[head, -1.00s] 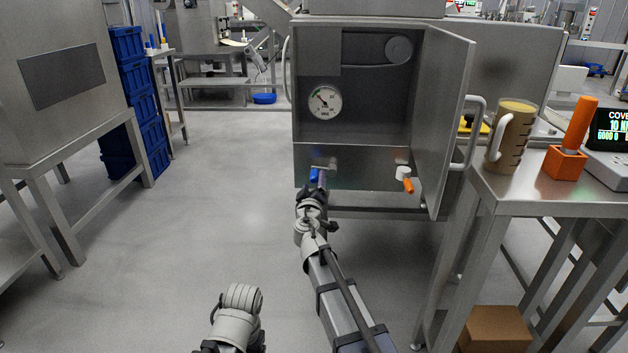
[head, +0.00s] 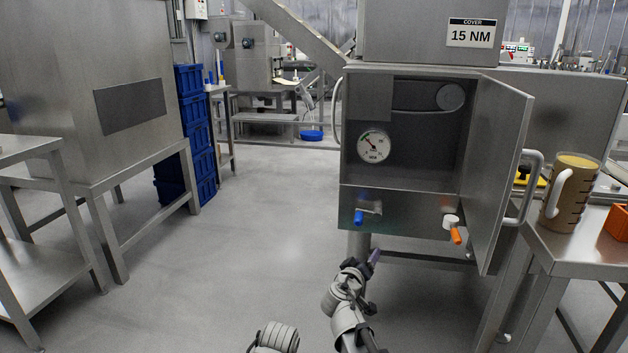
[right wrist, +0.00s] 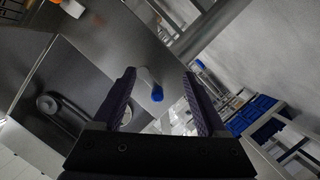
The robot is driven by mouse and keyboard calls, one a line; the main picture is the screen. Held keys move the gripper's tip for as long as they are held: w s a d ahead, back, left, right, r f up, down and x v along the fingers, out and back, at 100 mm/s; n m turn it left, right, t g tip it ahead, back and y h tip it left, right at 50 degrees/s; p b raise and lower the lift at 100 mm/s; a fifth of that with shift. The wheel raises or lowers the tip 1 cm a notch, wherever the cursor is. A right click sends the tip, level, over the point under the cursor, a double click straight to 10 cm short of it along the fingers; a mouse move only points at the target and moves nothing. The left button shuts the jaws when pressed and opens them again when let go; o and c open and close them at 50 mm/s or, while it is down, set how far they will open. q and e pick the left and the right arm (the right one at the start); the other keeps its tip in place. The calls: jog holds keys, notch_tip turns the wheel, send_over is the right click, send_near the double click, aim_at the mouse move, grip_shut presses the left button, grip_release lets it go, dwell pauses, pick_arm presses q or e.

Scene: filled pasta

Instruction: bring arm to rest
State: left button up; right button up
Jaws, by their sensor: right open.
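My right gripper (head: 372,257) is in front of and below the open steel cabinet (head: 350,215) in the head view. In the right wrist view my right gripper (right wrist: 158,76) has its two dark fingers wide apart with nothing held between them. My left gripper is not seen.
The cabinet door (head: 503,170) stands open to the right. An orange-handled valve (head: 455,232) juts out at the lower right. A brown jug (head: 571,200) stands on the steel table (head: 560,250). Blue crates (head: 195,130) are stacked at left. The floor at left centre is clear.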

jog(key=s+a+f+m+g+y, duration=0.1)
jog(key=s+a+f+g, duration=0.1)
jog(key=s+f+g, duration=0.4)
jog(key=s+a+f+g+y, duration=0.1)
jog(key=s+a+f, duration=0.1)
jog(key=s+f, duration=0.45)
jog(key=s+a+f+n+g+y+p, duration=0.15)
jog(key=s+a+g, duration=0.25)
jog(key=s, duration=0.5)
jog(key=s+a+n+g+y+p, duration=0.1)
jog(key=s+a+g+y, duration=0.2)
jog(key=s+a, duration=0.35)
notch_tip(320, 180, up, 37)
jog(key=s+d+p, duration=0.1)
jog(key=d+p, duration=0.1)
jog(key=p, duration=3.5)
jog(key=shift+f, duration=0.15)
